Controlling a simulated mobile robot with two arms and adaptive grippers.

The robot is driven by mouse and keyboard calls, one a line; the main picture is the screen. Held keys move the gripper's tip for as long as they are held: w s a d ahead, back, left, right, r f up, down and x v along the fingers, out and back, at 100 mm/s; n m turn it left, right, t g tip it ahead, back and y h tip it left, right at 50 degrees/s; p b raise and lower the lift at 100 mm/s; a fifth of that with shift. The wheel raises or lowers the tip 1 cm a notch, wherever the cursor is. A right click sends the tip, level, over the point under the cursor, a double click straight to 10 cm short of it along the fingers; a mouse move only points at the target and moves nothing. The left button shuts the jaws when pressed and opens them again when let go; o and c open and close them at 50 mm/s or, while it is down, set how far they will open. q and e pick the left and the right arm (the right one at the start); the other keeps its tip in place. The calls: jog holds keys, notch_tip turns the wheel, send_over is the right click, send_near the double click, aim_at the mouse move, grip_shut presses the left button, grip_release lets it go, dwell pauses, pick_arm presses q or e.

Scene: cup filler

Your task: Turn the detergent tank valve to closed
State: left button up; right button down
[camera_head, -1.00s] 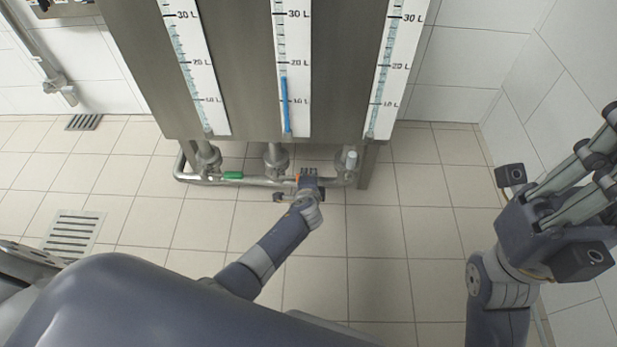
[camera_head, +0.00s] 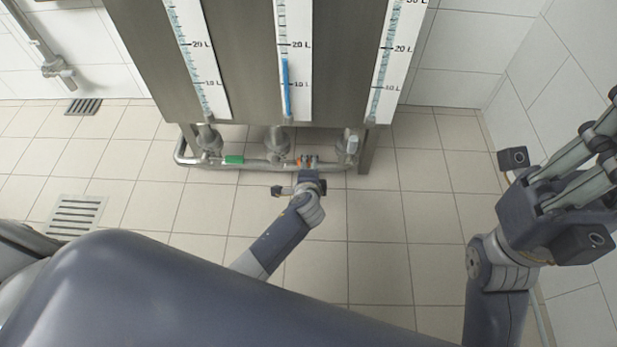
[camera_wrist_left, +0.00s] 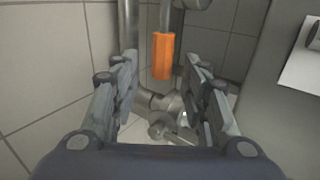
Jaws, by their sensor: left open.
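A steel tank unit (camera_head: 240,70) with three gauge strips stands over a horizontal pipe (camera_head: 199,160). No label shows which tank holds detergent. An orange valve handle (camera_wrist_left: 162,56) hangs upright in the left wrist view, ahead of and between my spread fingers, apart from them. In the head view my left gripper (camera_head: 307,162) is at the pipe, right of the middle outlet, and hides most of this handle. It is open and empty. A green handle (camera_head: 234,160) lies along the pipe to its left. My right gripper (camera_head: 580,165) is raised at the right, far from the pipe.
A pale grey valve handle (camera_head: 351,142) stands upright at the right outlet. Metal pipe fittings (camera_wrist_left: 165,115) lie below the orange handle. A floor drain (camera_head: 74,216) is at the left. The tiled floor (camera_head: 390,235) in front is clear.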

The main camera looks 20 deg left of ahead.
pick_arm(q)
jog(key=v, duration=0.6)
jog(key=shift+s, duration=0.25)
jog(key=shift+r, duration=0.1)
